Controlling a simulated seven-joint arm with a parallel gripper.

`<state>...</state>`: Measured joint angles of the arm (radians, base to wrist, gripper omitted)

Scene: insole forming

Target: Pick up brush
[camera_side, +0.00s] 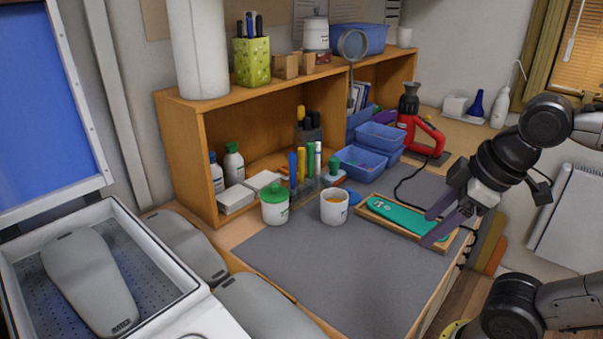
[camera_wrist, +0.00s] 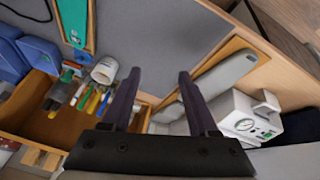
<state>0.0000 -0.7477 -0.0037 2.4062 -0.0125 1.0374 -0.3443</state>
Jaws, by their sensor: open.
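I cannot clearly make out a brush. Several upright pens or tool handles in yellow, blue, white and black stand in a holder (camera_side: 303,190) at the back of the grey mat, and one of them may be the brush. In the wrist view these coloured handles (camera_wrist: 92,100) lie left of my fingers, near a white mug. My gripper (camera_side: 427,230) is open and empty. In the side view its fingers overlap the right end of the wooden tray with a teal insole.
A white mug (camera_side: 334,208) and a green-lidded jar (camera_side: 274,208) stand before the holder. Blue bins (camera_side: 368,163) and a red heat tool (camera_side: 426,137) are behind. The wooden shelf (camera_side: 190,155) rises at the back left. The grey mat's (camera_side: 325,265) front is clear.

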